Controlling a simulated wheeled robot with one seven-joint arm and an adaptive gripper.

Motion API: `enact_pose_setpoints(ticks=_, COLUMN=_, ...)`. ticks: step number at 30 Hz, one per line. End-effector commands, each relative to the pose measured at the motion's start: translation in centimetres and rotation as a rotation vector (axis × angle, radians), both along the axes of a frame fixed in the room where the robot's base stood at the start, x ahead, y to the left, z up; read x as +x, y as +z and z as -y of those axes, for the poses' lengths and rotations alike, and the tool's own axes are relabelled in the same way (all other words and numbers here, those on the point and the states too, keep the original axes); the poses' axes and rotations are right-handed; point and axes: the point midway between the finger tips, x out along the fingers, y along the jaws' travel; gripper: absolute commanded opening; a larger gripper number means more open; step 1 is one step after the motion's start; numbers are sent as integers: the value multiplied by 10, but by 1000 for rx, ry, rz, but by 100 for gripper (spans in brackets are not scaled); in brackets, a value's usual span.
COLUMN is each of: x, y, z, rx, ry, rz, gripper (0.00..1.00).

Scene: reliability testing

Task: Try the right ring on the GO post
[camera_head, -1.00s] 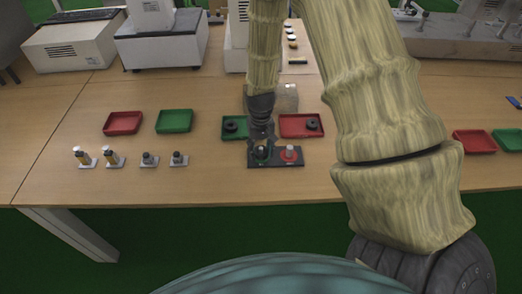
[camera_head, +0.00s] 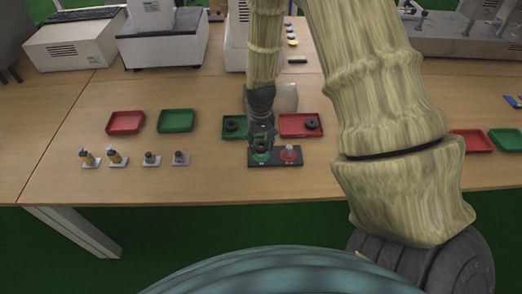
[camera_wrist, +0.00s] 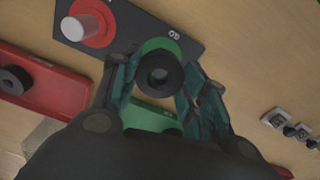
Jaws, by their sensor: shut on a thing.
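My gripper (camera_wrist: 158,80) is shut on a dark ring (camera_wrist: 160,74), seen between its fingers in the wrist view. The black gauge plate (camera_head: 318,155) carries the GO post on a green disc (camera_wrist: 160,46) and a pale post on a red disc (camera_wrist: 75,27). In the head view my gripper (camera_head: 262,140) is at the green disc (camera_head: 261,157). The held ring overlaps the GO post's place and hides the post; I cannot tell whether it is around the post or above it.
Behind the plate, a green tray (camera_head: 227,136) and a red tray (camera_head: 298,134) each hold a dark ring. To the left stand several small parts on white plates (camera_head: 152,166), with empty red (camera_head: 125,131) and green (camera_head: 175,129) trays behind them.

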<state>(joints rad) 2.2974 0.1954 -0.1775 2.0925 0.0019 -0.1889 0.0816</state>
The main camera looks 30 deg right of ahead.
Motion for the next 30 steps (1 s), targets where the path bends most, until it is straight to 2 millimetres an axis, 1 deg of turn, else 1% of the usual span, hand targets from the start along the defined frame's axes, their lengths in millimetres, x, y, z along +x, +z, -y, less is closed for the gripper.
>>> enact_pose_setpoints(ticks=1, x=0, y=4, z=0, rx=0, ry=0, rz=0, gripper=24)
enact_pose_setpoints(ticks=24, x=0, y=33, z=0, rx=0, ry=0, rz=0, gripper=24)
enact_pose_setpoints(ticks=30, x=0, y=36, z=0, rx=0, ry=0, rz=0, gripper=24)
